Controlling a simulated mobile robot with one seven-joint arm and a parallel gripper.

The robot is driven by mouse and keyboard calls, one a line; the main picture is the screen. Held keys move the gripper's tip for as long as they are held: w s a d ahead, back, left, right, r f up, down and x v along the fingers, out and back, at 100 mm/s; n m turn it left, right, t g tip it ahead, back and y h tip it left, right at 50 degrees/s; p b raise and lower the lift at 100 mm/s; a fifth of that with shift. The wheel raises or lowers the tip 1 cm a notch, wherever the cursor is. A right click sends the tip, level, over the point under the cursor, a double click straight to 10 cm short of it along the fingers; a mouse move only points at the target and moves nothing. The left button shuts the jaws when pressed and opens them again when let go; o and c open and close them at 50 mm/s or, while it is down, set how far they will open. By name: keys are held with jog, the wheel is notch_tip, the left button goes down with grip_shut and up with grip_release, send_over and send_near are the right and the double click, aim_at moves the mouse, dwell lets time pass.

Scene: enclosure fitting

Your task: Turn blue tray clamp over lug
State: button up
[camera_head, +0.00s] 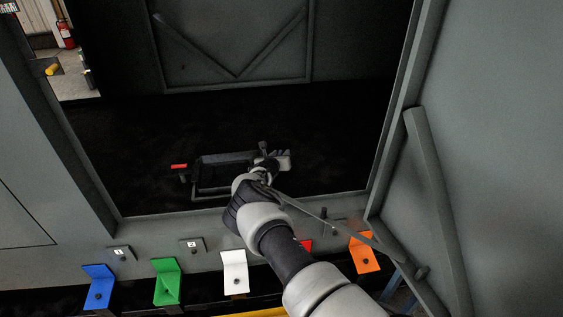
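A blue bent plate (99,287) stands at the lower left, below the front sill of the enclosure. It is the only clearly blue piece in view; I cannot tell whether it is the clamp itself. No lug can be made out for certain. A dark frame-like fitting (213,159) with a red end lies on the dark floor inside the opening. My gripper (272,158) is at the right end of this fitting, beyond my wrist. Its fingers are small and dark, and I cannot tell whether they touch or hold anything.
Green (166,282), white (235,271), red (305,246) and orange (364,252) plates line the front; my arm partly covers the red one. The sill (160,226) crosses below the opening. A grey door (485,130) bounds the right. The floor left of the fitting looks clear.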

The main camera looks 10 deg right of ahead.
jog(key=shift+w+d+f+b, duration=0.25)
jog(key=shift+w+b, duration=0.2)
jog(key=shift+w, duration=0.15)
jog(key=shift+w+d+r, duration=0.1)
jog(key=shift+w, duration=0.05)
